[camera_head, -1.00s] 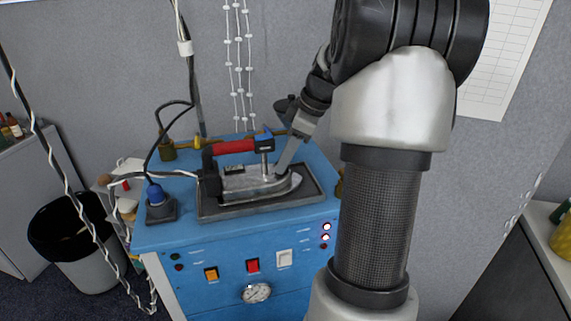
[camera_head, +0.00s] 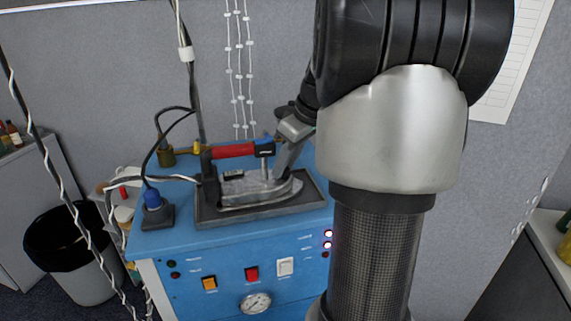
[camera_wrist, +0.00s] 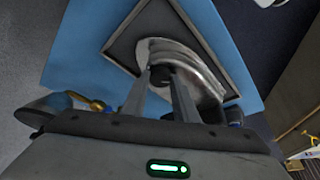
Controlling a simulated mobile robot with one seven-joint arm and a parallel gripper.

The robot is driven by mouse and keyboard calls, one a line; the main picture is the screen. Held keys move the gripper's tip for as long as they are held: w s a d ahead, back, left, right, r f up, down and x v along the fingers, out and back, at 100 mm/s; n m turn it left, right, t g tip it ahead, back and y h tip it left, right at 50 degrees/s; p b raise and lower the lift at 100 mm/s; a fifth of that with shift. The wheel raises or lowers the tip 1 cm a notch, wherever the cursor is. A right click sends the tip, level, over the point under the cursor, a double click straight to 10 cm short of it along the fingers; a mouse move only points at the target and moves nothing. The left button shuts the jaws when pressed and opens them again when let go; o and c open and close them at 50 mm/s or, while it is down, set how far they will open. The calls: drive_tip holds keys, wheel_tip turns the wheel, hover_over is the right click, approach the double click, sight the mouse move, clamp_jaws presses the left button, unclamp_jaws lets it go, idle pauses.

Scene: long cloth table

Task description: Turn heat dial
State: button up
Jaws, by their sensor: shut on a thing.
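A steam iron (camera_head: 247,193) with a silver body and a red handle (camera_head: 234,150) rests on a dark tray (camera_head: 213,216) on a blue machine. In the wrist view, the iron's silver front (camera_wrist: 200,65) shows with a small dark round dial (camera_wrist: 161,76) on top. My gripper (camera_head: 275,178) reaches down at the front of the iron beneath the handle. In the wrist view my gripper (camera_wrist: 161,80) has a finger on each side of the dial and is shut on it. The dial's markings cannot be seen, and the head view hides the dial.
The blue machine (camera_head: 160,243) has an orange switch (camera_head: 209,283), a red switch (camera_head: 252,274), a white switch (camera_head: 285,267) and a gauge (camera_head: 255,304) on its front. A cable rises from a blue plug (camera_head: 152,198). A black bin (camera_head: 62,240) stands to the left.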

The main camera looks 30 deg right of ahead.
drive_tip(key=shift+s, duration=0.1)
drive_tip(key=o, duration=1.1)
drive_tip(key=shift+c, duration=0.2)
drive_tip(key=shift+r, duration=0.1)
drive_tip(key=p+v, duration=0.2)
drive_tip(key=v, duration=1.5)
